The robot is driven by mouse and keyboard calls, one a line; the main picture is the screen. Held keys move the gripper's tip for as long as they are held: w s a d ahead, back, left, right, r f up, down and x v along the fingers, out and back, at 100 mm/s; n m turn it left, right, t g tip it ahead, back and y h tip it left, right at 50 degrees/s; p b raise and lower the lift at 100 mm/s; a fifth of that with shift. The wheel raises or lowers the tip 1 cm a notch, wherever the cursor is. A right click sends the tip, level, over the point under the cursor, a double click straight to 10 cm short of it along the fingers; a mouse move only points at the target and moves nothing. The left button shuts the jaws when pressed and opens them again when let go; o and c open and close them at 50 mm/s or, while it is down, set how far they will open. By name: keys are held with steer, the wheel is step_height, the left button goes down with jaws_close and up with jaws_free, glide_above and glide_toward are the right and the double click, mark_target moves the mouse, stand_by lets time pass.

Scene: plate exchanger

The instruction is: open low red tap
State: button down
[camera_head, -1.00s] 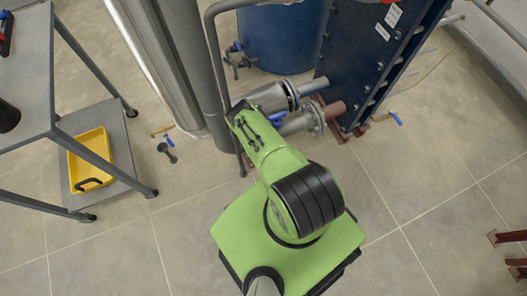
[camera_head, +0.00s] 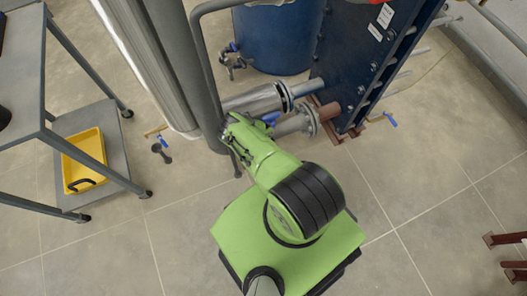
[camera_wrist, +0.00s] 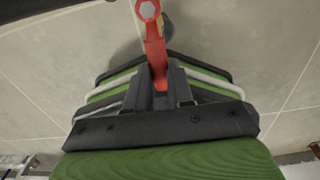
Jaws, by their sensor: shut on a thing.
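The red tap handle (camera_wrist: 155,45) shows in the wrist view, with a pale hexagonal bolt head (camera_wrist: 147,10) at its far end at the top edge. My gripper (camera_wrist: 159,88) is shut on the lower end of this handle, which runs up and away from between the dark fingers. The tap's body is mostly out of the picture. In the head view my green arm reaches to the lower pipes beside the grey column, and it hides the gripper and the red handle.
A blue plate exchanger (camera_head: 362,60) and a blue tank (camera_head: 278,35) stand behind the pipes (camera_head: 262,103). A blue-handled valve (camera_head: 234,60) is near the tank. A grey trolley (camera_head: 110,170) with a yellow tray (camera_head: 84,160) stands at left. The floor at right is mostly clear.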

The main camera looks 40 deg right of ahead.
steer(key=shift+d, duration=0.15)
stand_by(0.3)
steer(key=c, duration=1)
jaws_free()
steer(key=shift+r, duration=0.1)
step_height(320, 180, up, 16)
steer(key=p, duration=0.8)
steer(key=shift+f+p, duration=0.25)
steer(key=shift+p, duration=0.15)
